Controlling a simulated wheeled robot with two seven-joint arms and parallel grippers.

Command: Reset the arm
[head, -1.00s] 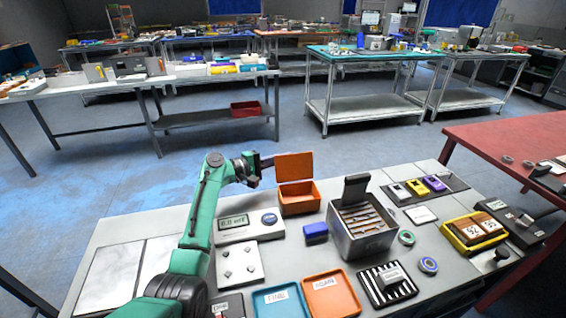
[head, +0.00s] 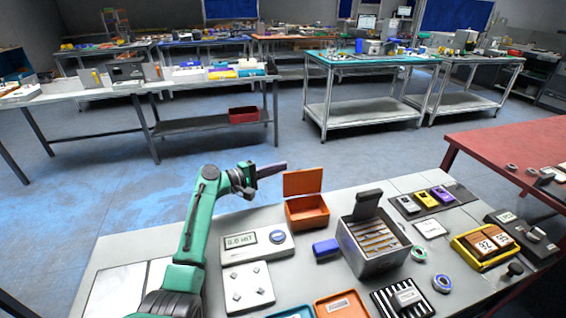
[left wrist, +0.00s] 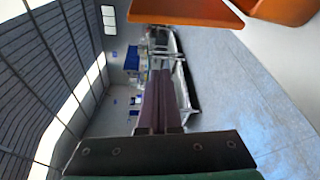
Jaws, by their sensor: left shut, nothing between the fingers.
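My left gripper (head: 272,170) is in the head view at the end of the green left arm. It is above the back edge of the grey workbench (head: 268,217), pointing right, and is shut and empty. Its fingers also show closed together in the left wrist view (left wrist: 158,100). An orange box (head: 307,211) with its lid standing open is just right of and below the gripper, apart from it. The lid also shows at the top of the left wrist view (left wrist: 185,12). My right gripper is not in view.
On the bench are a display device (head: 257,243), a white plate with diamond marks (head: 247,287), a blue block (head: 326,247) and a grey bin of slim items (head: 372,262). A yellow tray (head: 468,251) stands at the right. A red table (head: 500,140) is beyond. Air above the bench is free.

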